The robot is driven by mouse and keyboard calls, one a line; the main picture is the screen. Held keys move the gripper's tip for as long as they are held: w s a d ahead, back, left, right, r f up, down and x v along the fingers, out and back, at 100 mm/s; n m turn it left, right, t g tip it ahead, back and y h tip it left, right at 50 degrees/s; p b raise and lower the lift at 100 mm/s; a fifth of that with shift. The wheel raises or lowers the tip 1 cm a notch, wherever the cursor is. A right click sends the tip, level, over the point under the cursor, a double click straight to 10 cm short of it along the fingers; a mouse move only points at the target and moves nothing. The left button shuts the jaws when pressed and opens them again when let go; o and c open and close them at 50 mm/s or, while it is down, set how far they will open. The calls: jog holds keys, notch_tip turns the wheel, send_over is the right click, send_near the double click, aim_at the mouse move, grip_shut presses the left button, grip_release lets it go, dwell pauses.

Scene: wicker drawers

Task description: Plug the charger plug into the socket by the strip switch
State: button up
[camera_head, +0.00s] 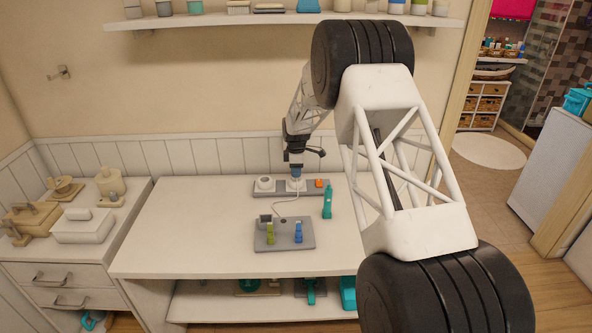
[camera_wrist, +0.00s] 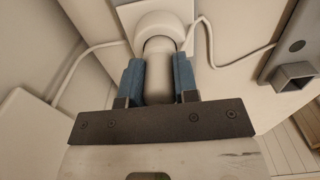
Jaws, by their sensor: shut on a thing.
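The grey power strip (camera_head: 309,192) lies near the back of the table. It has a round white socket (camera_head: 265,183) at its left and an orange switch (camera_head: 319,183) at its right end. My gripper (camera_head: 296,177) points down over a second white round part between them, nearer the switch. In the wrist view my gripper's blue fingers (camera_wrist: 159,82) are shut on the pale cylindrical charger plug (camera_wrist: 159,72). The plug's far end meets a wider white round part (camera_wrist: 160,26). I cannot tell whether it is fully seated. A white cord (camera_head: 285,204) runs forward from there.
A grey tray (camera_head: 284,243) with green and blue sticks stands in front of the strip. A teal tool (camera_head: 327,201) stands right of it. A wall shelf (camera_head: 220,20) hangs above. The table's left side is clear.

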jog(key=shift+f, duration=0.5)
jog(key=o, duration=1)
jog(key=shift+o, duration=0.2)
jog(key=shift+r, duration=0.1)
jog(key=shift+r, duration=3.8)
